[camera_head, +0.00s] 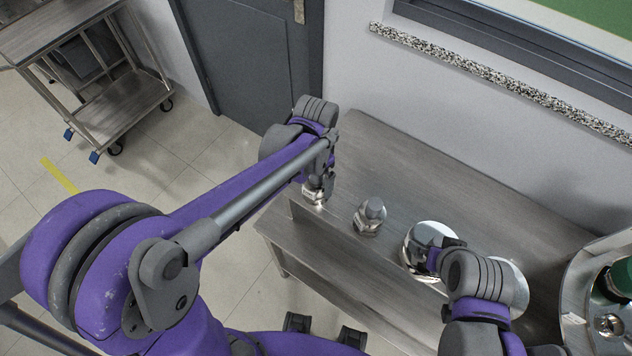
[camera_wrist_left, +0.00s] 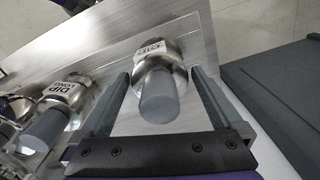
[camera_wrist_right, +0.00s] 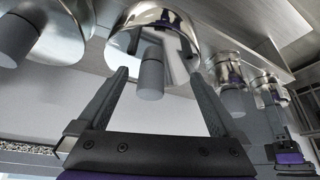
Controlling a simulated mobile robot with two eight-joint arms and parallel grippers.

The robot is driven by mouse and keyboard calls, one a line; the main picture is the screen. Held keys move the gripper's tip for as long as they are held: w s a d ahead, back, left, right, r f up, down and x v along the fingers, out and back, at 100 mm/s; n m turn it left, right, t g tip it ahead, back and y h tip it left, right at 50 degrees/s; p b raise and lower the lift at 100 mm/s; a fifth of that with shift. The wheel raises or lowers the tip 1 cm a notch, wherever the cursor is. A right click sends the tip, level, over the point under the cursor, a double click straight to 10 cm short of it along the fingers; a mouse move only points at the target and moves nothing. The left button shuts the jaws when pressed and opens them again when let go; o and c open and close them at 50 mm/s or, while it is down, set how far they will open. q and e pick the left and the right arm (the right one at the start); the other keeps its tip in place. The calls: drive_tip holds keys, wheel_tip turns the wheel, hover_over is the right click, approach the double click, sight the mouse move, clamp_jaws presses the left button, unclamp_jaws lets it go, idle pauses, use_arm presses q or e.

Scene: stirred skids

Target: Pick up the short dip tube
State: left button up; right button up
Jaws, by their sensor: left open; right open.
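A metal piece with a grey cylindrical knob (camera_wrist_left: 158,98) stands between the open fingers of my left gripper (camera_wrist_left: 161,78) in the left wrist view. Its label reads "DIP"; the rest is hidden. The neighbouring similar piece is marked "DIP LONG" (camera_wrist_left: 60,92), so this one appears to be the short dip tube. In the head view it shows under my left gripper at the bench's left end (camera_head: 314,193). Whether the fingers touch it I cannot tell. My right gripper (camera_wrist_right: 157,75) is open, with the grey knob of a shiny domed piece (camera_wrist_right: 152,75) between its fingers.
The long dip tube (camera_head: 369,216) stands right of the short one on the steel bench (camera_head: 400,165). A second domed piece (camera_wrist_right: 45,30) is beside the first. A round metal fixture (camera_head: 580,300) is at far right. A trolley (camera_head: 120,105) stands at back left.

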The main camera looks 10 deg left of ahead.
use_arm(q)
drive_tip(key=shift+f, duration=0.65)
use_arm(e)
drive_tip(key=shift+f, duration=0.1)
use_arm(q)
drive_tip(key=c, duration=1.4)
drive_tip(key=shift+o, duration=0.2)
drive_tip(key=shift+r, duration=0.15)
wheel_tip(320, 180, up, 10)
drive_tip(key=shift+f+p, duration=0.1)
drive_tip(key=shift+p, duration=0.25)
use_arm(e)
drive_tip(key=shift+w+r, duration=0.2)
drive_tip(key=shift+r, duration=0.3)
